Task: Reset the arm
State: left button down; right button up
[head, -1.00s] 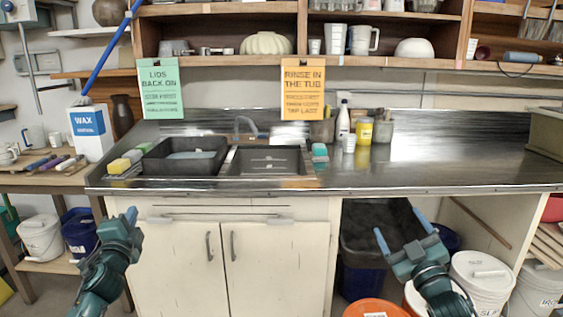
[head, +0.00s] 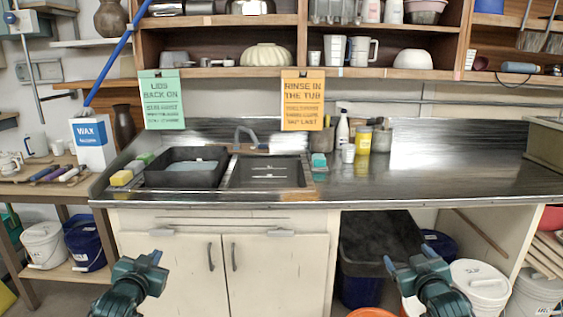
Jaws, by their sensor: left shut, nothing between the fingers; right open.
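My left gripper (head: 153,258) is in the lower left of the head view, in front of the white cabinet doors. Its blue fingertips are together and hold nothing. My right gripper (head: 409,254) is in the lower right, in front of the open space under the counter. Its two blue fingertips are apart and nothing is between them. Both grippers are below the counter's front edge and apart from everything around them.
The steel counter (head: 420,180) spans the view, with a sink (head: 268,171) and a black tub (head: 182,168). Under it are a dark bin (head: 375,240), an orange bucket (head: 371,312) and a white bucket (head: 481,285). A white cabinet (head: 275,265) stands at centre.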

pick_arm(q)
jog(key=s+d+f+g+h, duration=0.1)
jog(key=s+d+f, duration=0.4)
jog(key=s+f, duration=0.25)
jog(key=s+d+f+g+h, duration=0.1)
jog(key=s+d+f+g, duration=0.1)
jog(key=s+d+f, duration=0.45)
pick_arm(e)
jog(key=s+a+f+g+y, duration=0.1)
jog(key=s+a+f, duration=0.4)
jog(key=s+f, duration=0.25)
jog(key=s+a+f+g+y, duration=0.1)
jog(key=s+a+f+g, duration=0.1)
jog(key=s+a+f, duration=0.45)
pick_arm(q)
jog(key=s+d+f+g+h, duration=0.1)
jog(key=s+d+f, duration=0.1)
jog(key=s, duration=0.8)
jog(key=s+d+f+g+h, duration=0.1)
jog(key=s+d+f, duration=0.1)
jog(key=s, duration=0.9)
jog(key=shift+d, duration=0.7)
pick_arm(e)
jog(key=s+a+f+g+y, duration=0.1)
jog(key=s+a+f, duration=0.1)
jog(key=s, duration=0.8)
jog(key=s+a+f+g+y, duration=0.1)
jog(key=s+a+f, duration=0.1)
jog(key=s, duration=0.9)
jog(key=shift+a, duration=0.7)
